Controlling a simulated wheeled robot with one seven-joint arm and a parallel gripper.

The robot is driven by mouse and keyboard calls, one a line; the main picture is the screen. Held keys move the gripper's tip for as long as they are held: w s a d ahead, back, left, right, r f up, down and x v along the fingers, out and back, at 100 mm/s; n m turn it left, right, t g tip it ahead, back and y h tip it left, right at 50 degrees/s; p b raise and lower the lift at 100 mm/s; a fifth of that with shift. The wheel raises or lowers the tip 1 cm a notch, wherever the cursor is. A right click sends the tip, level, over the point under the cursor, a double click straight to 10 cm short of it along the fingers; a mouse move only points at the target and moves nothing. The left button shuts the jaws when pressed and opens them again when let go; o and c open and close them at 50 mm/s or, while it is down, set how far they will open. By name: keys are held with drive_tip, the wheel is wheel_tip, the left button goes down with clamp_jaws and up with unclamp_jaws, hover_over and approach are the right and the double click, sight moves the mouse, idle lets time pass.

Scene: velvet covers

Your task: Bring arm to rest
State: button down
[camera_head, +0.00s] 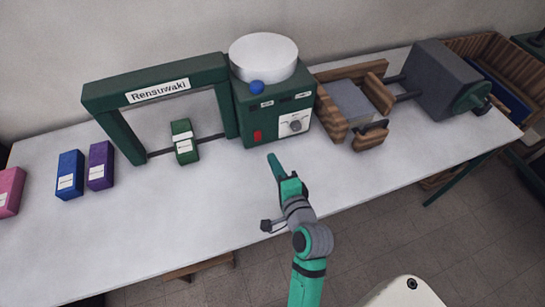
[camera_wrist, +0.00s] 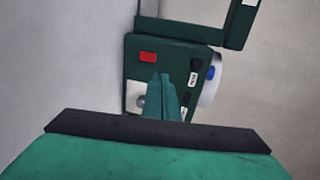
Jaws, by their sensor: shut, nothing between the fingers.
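My gripper (camera_head: 274,162) is shut and empty, held over the front part of the white table in front of the green machine (camera_head: 271,111). In the wrist view my gripper (camera_wrist: 164,78) shows as closed green fingers in front of the machine (camera_wrist: 178,58). My green and grey arm reaches up from the bottom of the head view, bent at the wrist. The fingers appear apart from the machine; the exact gap is hard to tell.
The white table (camera_head: 120,245) holds a green frame (camera_head: 104,124) with a green block (camera_head: 185,146) inside. Blue (camera_head: 69,176), purple (camera_head: 101,166) and pink (camera_head: 10,192) blocks stand left. The front middle is clear.

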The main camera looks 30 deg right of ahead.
drive_tip(key=shift+s, duration=0.25)
idle(0.3)
drive_tip(key=s+a+f+n, duration=0.1)
drive_tip(key=a+f, duration=0.1)
drive_tip(key=s+a+f+n, duration=0.1)
drive_tip(key=a+f, duration=0.1)
drive_tip(key=s+a+f+n, duration=0.1)
drive_tip(key=a+f, duration=0.1)
drive_tip(key=shift+s+a+g, duration=0.3)
drive_tip(key=s+a+f+n, duration=0.1)
drive_tip(key=s+a+n, duration=0.1)
drive_tip(key=s+a+f+n, duration=0.1)
drive_tip(key=s+a, duration=0.1)
drive_tip(key=a, duration=0.1)
drive_tip(key=s+a+f+n, duration=0.1)
drive_tip(key=s+a+n, duration=0.1)
drive_tip(key=shift+s+a+f+n, duration=0.2)
drive_tip(key=shift+s+f+n, duration=0.1)
drive_tip(key=shift+f, duration=0.05)
drive_tip(key=s+a+r+n+y, duration=0.2)
drive_tip(key=s+a+n+y, duration=0.1)
drive_tip(key=s+a+n, duration=0.8)
drive_tip(key=s+n, duration=0.1)
drive_tip(key=s, duration=0.2)
drive_tip(key=shift+s+a+r+y, duration=0.3)
drive_tip(key=shift+s+y, duration=0.1)
